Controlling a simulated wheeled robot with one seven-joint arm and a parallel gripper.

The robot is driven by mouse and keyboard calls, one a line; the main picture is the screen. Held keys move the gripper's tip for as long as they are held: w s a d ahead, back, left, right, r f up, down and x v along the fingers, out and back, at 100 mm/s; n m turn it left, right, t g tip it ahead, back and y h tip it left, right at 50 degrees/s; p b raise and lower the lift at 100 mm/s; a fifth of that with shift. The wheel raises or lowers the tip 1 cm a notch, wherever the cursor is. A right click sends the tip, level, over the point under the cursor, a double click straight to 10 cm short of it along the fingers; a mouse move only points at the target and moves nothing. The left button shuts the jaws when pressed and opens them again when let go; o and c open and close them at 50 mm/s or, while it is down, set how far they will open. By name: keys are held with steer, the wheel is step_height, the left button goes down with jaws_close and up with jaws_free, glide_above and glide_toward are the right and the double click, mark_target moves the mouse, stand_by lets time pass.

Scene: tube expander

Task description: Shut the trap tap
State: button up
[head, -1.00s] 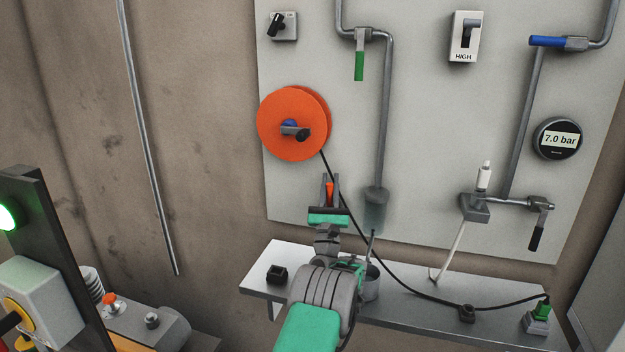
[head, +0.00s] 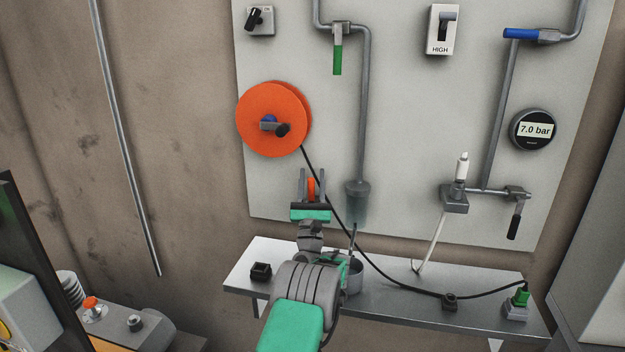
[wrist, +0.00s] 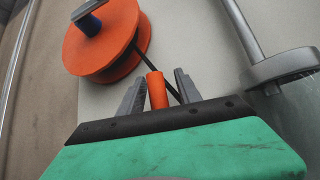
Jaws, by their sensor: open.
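No tap is labelled as the trap tap. A green-handled tap (head: 337,55), its lever hanging down, sits at the top of the pipe that runs down to a clear bowl, seemingly the trap (head: 357,205). A black-handled tap (head: 515,215), its lever also hanging down, sits at the lower right of the panel. My gripper (head: 311,180) is open, fingers upward, below the orange reel and left of the bowl. In the wrist view an orange cylinder (wrist: 157,90) stands between the parted fingers; I cannot tell what it belongs to. The bowl's drain end is partly hidden.
The orange reel (head: 273,119) with its black cable is just above my gripper. The cable runs down to the shelf (head: 400,305). A cup (head: 353,278) stands below the bowl, partly behind my arm. A blue-handled tap (head: 522,34) and a gauge (head: 534,130) are at the right.

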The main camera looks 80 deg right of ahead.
mark_target(312, 195)
steer(key=b+v, duration=0.6)
steer(key=shift+d+f, duration=0.1)
steer(key=shift+f, duration=0.3)
steer(key=shift+s+a+f+b, duration=0.1)
steer(key=shift+a+f+b, duration=0.15)
steer(key=shift+a+b, duration=0.3)
steer(key=shift+r, duration=0.15)
